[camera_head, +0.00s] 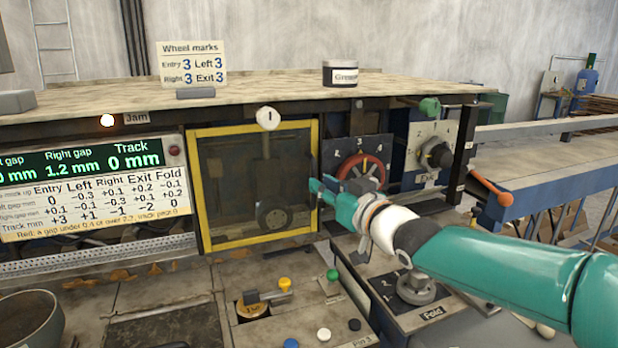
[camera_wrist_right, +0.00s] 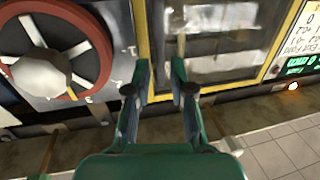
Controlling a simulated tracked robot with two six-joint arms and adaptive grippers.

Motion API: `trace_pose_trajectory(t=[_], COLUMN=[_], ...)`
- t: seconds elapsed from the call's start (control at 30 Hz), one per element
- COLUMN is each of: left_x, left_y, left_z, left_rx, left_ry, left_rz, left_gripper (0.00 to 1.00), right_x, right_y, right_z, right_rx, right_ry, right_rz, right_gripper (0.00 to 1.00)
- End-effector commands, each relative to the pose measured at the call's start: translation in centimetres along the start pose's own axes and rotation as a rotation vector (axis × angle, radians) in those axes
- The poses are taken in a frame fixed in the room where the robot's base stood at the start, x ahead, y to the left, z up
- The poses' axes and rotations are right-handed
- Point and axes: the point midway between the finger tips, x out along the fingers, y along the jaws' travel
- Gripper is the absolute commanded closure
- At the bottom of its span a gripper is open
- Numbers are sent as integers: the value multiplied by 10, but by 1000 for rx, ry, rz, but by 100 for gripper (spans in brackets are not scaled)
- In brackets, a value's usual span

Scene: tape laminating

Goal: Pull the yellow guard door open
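The yellow guard door (camera_head: 208,190) has a yellow frame around a dark clear pane and sits shut in the machine front. A wheel shows dimly behind the pane. My right gripper (camera_head: 317,187) is at the door's right edge, just left of the red handwheel. In the right wrist view my right gripper (camera_wrist_right: 160,68) has its two fingers apart with nothing held between them. The door's yellow frame (camera_wrist_right: 143,28) shows just beyond the left finger; I cannot tell whether they touch. My left gripper is not in view.
The red handwheel (camera_head: 361,169) is close beside my right gripper. A white knob (camera_head: 267,118) is above the door, and the gap display (camera_head: 92,163) is left of it. Coloured buttons and a small lever (camera_head: 262,297) stand on the panel below. An orange-tipped lever (camera_head: 490,187) sticks out at right.

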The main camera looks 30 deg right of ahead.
Motion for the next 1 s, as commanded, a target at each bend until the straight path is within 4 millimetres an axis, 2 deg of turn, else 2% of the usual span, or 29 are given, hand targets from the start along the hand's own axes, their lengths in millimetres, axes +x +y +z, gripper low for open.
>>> trace_pose_trajectory(t=[0.1, 0.3, 0.67, 0.8, 1.0], left_x=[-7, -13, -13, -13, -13], left_y=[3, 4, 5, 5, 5], left_z=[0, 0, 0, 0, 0], left_rx=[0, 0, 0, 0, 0], left_ry=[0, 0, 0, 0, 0], left_rz=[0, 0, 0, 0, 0], left_gripper=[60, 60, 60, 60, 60], right_x=[21, 40, 45, 45, 44], right_y=[0, 0, 1, 1, 1], right_z=[-1, -1, 0, 0, 0], right_rx=[1, 0, 0, 0, 0], right_ry=[-2, 0, 1, 1, 1], right_rz=[0, 1, 2, 2, 2], right_gripper=[77, 77, 77, 100, 100])
